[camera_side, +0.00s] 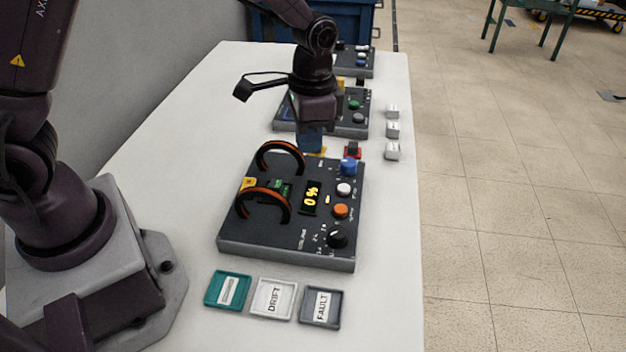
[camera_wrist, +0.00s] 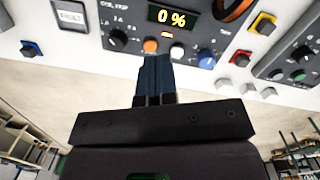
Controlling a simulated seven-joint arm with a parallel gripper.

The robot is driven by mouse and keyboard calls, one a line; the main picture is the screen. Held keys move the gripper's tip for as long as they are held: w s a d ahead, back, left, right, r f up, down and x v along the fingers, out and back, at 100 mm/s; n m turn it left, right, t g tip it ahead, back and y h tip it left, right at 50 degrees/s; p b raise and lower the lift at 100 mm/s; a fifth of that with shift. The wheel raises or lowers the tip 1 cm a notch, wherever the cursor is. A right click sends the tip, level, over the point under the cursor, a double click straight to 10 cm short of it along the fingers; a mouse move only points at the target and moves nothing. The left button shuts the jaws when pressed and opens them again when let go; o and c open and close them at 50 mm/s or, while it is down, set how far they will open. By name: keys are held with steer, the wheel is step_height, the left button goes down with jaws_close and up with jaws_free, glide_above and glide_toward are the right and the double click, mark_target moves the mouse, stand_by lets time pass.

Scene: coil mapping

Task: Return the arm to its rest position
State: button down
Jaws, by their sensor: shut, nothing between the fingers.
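My gripper (camera_side: 311,138) is above the table, just behind the far edge of the nearest control box (camera_side: 262,238) in the side view. Its blue fingers are shut with nothing between them. In the wrist view the shut fingers (camera_wrist: 154,72) show in front of the box's button row. The box carries two orange-black coil rings (camera_side: 264,203), a display (camera_side: 311,197) reading 0 %, a blue knob (camera_side: 348,165), a white button (camera_side: 344,189), an orange button (camera_side: 341,210) and a black dial (camera_side: 337,237). I cannot tell whether the fingers touch anything.
Teal (camera_side: 228,290), white (camera_side: 273,298) and dark (camera_side: 321,307) labelled trays lie at the table's near end. More control boxes (camera_side: 357,120) stand behind. Small white blocks (camera_side: 392,130) line the right side. The left of the white table (camera_side: 180,140) is clear.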

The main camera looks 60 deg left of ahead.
steer(key=s+a+r+n+t, duration=0.2)
steer(key=s+r+t, duration=0.1)
steer(key=s+r, duration=0.5)
steer(key=s+a+r+n+t, duration=0.2)
steer(key=s+r+t, duration=0.1)
steer(key=s+r, duration=0.6)
steer(key=shift+s+r, duration=0.25)
steer(key=shift+r, duration=0.2)
